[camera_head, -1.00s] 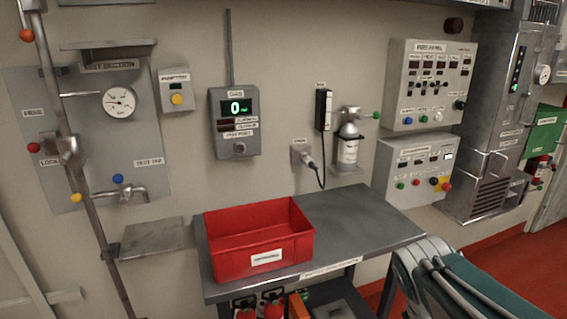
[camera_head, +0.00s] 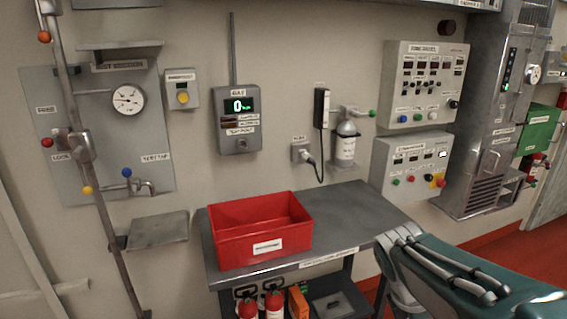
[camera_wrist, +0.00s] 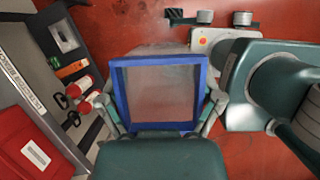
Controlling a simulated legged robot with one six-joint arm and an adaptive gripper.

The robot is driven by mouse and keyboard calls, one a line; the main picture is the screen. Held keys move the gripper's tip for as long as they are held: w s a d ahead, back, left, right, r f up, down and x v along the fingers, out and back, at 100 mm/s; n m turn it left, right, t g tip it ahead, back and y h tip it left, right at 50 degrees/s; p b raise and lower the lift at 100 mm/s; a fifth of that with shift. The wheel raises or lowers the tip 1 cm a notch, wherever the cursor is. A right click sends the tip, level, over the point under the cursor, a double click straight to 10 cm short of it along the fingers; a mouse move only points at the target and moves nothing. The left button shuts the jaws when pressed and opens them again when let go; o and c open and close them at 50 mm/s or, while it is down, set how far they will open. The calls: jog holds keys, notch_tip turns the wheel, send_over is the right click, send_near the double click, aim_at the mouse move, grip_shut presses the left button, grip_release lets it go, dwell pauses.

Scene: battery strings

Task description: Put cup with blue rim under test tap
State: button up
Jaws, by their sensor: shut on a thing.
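The cup with the blue rim (camera_wrist: 160,62) is in my gripper (camera_wrist: 164,100) in the wrist view. Its square blue rim faces the camera, and the inside looks reddish grey. A finger lies along each side of the cup, and the gripper is shut on it. The test tap (camera_head: 138,187), with a blue knob, is on the wall panel at the left of the head view. A small grey shelf (camera_head: 158,230) sticks out below the tap, and it is bare. The cup and gripper do not show in the head view; only part of my arm does, at lower right.
A red bin (camera_head: 262,249) stands on the grey bench (camera_head: 345,220), right of the shelf. A vertical pipe (camera_head: 97,215) runs just left of the tap. Red extinguishers (camera_head: 273,305) are under the bench. The wall panels and cabinet stand to the right.

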jog(key=w+a+f+m+g+y, duration=0.2)
jog(key=w+a+f+m, duration=0.2)
jog(key=w+f+m, duration=0.5)
jog(key=w+a+f+m+g+y, duration=0.2)
jog(key=w+a+f+m, duration=0.3)
jog(key=w+f+m, duration=0.4)
notch_tip(320, 180, down, 6)
jog(key=shift+w+f+m+g+y, duration=0.1)
jog(key=shift+w+m+g+y, duration=0.2)
jog(key=shift+m+g, duration=0.1)
